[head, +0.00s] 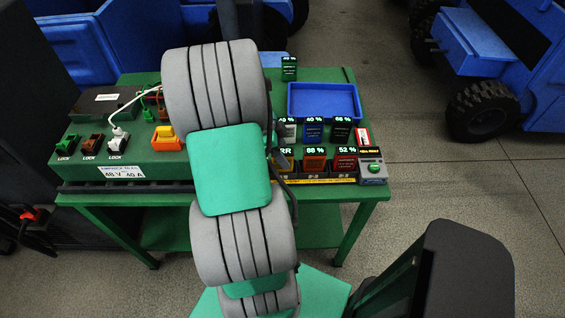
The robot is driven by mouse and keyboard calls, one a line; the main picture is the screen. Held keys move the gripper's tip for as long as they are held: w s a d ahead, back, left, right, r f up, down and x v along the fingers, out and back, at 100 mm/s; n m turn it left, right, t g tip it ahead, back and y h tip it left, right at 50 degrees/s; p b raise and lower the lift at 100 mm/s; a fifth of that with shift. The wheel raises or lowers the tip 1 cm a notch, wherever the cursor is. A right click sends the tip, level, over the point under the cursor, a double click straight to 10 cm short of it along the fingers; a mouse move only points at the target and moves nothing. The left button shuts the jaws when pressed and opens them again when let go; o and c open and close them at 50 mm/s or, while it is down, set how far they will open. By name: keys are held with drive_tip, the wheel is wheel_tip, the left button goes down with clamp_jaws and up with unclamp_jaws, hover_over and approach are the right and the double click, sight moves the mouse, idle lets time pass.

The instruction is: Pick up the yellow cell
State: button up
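The yellow cell (289,165) appears to be the one at the left end of the front row in the cell rack. Its lit display shows "RR", with the left part cut off by my arm. Only its right part shows. My arm reaches over the green bench and covers the area just left of this cell. Dark parts of what looks like my gripper (273,143) show at the arm's right edge, close to the yellow cell. The fingertips are hidden behind the arm, so I cannot see whether they are open or touch anything.
Orange (314,162) and red (345,161) cells stand right of it. Behind are grey, blue (313,132) and dark cells. An empty-looking blue tray (324,88) and a green cell (289,68) are further back. A charger box (120,145) with plugs stands left.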

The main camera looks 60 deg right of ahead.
clamp_jaws()
idle(1.1)
